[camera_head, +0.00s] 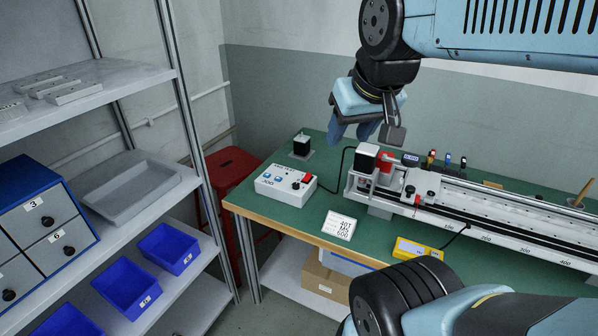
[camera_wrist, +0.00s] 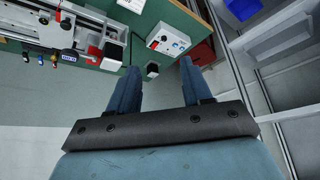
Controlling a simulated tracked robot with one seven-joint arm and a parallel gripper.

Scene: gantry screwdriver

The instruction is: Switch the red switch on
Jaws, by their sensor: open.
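The white control box (camera_head: 284,188) sits on the green workbench near its left end. A red switch (camera_head: 308,178) is on the right side of its top, and its on or off position is too small to tell. Small blue buttons and a dark knob share the panel. The box also shows in the wrist view (camera_wrist: 170,40), with the red switch (camera_wrist: 155,44) on its left side. My gripper (camera_head: 351,133) has blue fingers and is open and empty. It hangs above the bench, behind and to the right of the box, apart from it.
A linear gantry (camera_head: 480,207) with a black motor and a red block runs along the bench to the right. A small black motor (camera_head: 302,146) stands behind the box. A label card (camera_head: 340,225) and yellow meter (camera_head: 417,249) lie in front. Shelves (camera_head: 150,200) stand left.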

